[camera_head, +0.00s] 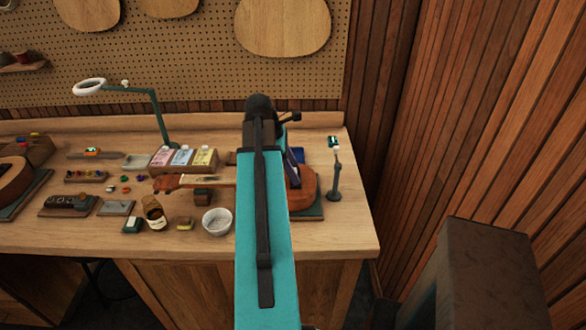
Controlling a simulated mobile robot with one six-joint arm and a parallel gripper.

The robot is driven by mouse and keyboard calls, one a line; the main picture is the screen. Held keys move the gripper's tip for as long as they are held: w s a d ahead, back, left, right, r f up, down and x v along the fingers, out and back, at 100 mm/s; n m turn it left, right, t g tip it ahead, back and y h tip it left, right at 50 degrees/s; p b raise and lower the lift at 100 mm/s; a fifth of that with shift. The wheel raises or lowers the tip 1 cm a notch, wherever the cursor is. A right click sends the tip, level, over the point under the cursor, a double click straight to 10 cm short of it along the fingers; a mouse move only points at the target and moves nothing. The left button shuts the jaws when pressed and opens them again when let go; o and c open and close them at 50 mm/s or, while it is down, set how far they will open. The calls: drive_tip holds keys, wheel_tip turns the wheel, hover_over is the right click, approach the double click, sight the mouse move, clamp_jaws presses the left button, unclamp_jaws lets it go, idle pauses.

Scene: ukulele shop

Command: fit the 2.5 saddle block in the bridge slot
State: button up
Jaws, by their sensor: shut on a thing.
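A ukulele lies on the bench with its neck (208,181) pointing left and its brown body (305,188) partly behind my teal arm. The bridge and its slot are hidden behind the arm. My gripper is hidden behind the arm too, so its jaws and anything between them do not show. I cannot make out the 2.5 saddle block. Several small coloured pieces (125,178) lie on the bench at the left, too small to identify.
A white bowl (217,221), a brown jar (154,212) and a box of coloured packets (183,158) stand left of my arm. A ring lamp (158,115) rises behind. A small green stand (336,175) is at the right. The bench front (190,252) is mostly clear.

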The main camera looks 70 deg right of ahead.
drive_tip(key=shift+s+a+f, duration=0.2)
drive_tip(key=shift+a+f, duration=0.15)
drive_tip(key=shift+f, duration=0.3)
drive_tip(key=o, duration=1.1)
drive_tip(key=c, duration=0.4)
drive_tip(key=shift+o, duration=0.4)
drive_tip(key=shift+r, duration=0.15)
drive_tip(key=shift+o, duration=0.6)
drive_tip(key=shift+d+r+p, duration=0.25)
drive_tip(key=shift+r+p, duration=0.55)
drive_tip(key=shift+p, duration=0.15)
drive_tip(key=shift+d+r+p, duration=0.1)
drive_tip(key=shift+r+p, duration=2.3)
drive_tip(key=shift+r, duration=0.45)
